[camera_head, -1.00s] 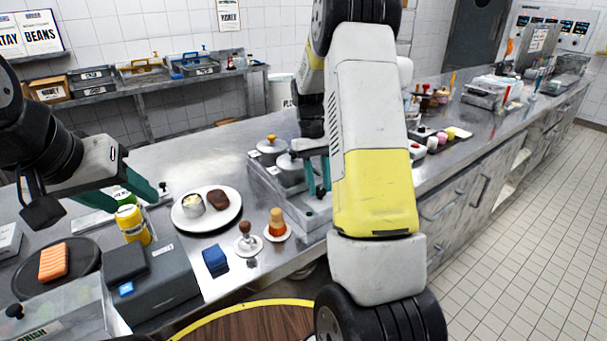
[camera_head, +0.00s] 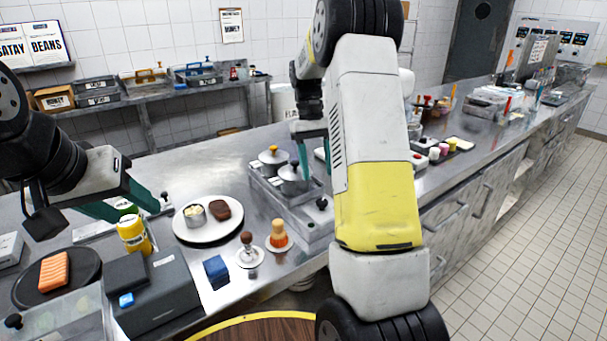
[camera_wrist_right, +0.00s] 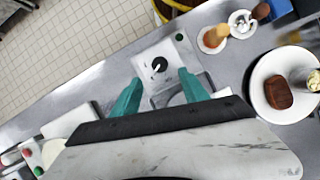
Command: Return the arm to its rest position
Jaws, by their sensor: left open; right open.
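My right gripper (camera_head: 316,163) is open and empty above the lidded metal pots (camera_head: 292,178) on the counter, partly hidden by my own large arm link. In the right wrist view my right gripper (camera_wrist_right: 158,95) shows two teal fingers spread apart, over a metal unit with a black knob (camera_wrist_right: 158,65). My left gripper (camera_head: 140,208) is open and empty at the left, above the counter near the yellow canister (camera_head: 133,234).
A white plate (camera_head: 205,236) holds a brown patty and a small metal cup. A shelf with bins (camera_head: 160,90) lines the wall. The right floor (camera_head: 540,220) is clear.

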